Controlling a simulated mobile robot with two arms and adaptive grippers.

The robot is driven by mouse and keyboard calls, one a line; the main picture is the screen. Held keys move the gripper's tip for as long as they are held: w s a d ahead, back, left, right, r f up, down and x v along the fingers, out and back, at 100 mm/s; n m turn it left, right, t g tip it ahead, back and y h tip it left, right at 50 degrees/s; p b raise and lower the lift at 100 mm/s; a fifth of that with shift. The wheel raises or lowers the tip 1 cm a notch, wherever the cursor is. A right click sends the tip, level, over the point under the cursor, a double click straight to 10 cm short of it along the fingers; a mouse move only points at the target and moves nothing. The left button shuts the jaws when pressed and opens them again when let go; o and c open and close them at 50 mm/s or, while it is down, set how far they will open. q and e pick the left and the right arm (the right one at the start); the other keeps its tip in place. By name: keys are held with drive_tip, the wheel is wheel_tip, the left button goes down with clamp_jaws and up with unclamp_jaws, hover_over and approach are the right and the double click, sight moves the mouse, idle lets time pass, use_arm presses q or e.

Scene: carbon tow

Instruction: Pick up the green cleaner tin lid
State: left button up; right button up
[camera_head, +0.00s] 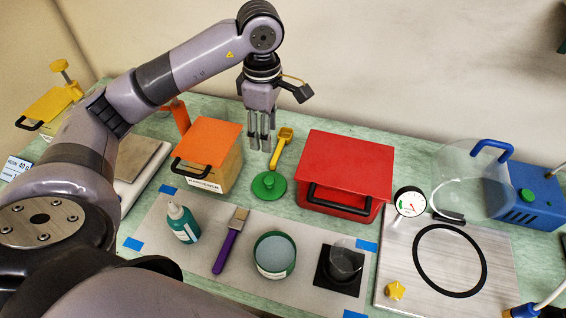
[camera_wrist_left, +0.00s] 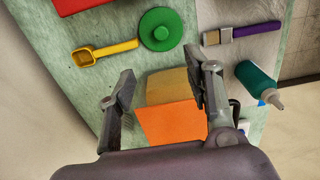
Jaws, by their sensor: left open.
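The green lid (camera_head: 269,186) is a flat round disc with a small knob, lying on the bench between the orange-lidded box and the red box. It also shows in the left wrist view (camera_wrist_left: 161,29), beyond the fingertips. My right gripper is not in view.
A yellow scoop (camera_head: 281,148) lies just behind the lid. The orange-lidded box (camera_head: 207,140) stands left and the red box (camera_head: 347,165) right. A green bottle (camera_head: 182,223) and a purple-handled brush (camera_head: 230,241) are on the mat (camera_head: 212,282).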

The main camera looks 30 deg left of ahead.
use_arm(q)
drive_tip(key=f, duration=0.2)
drive_tip(key=p, duration=0.3)
hover_over(269, 180)
wheel_tip(269, 180, down, 9)
drive_tip(key=shift+f, duration=0.4)
drive_tip(key=shift+f+p, duration=0.5)
drive_tip(key=shift+p, duration=0.1)
wheel_tip(269, 180, down, 4)
drive_tip(key=shift+f+p, duration=0.15)
drive_tip(key=shift+p, duration=0.65)
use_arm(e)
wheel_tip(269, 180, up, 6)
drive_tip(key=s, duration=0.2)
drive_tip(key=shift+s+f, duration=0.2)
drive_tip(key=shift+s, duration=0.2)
use_arm(q)
drive_tip(key=shift+c, duration=0.3)
drive_tip(key=c, duration=0.7)
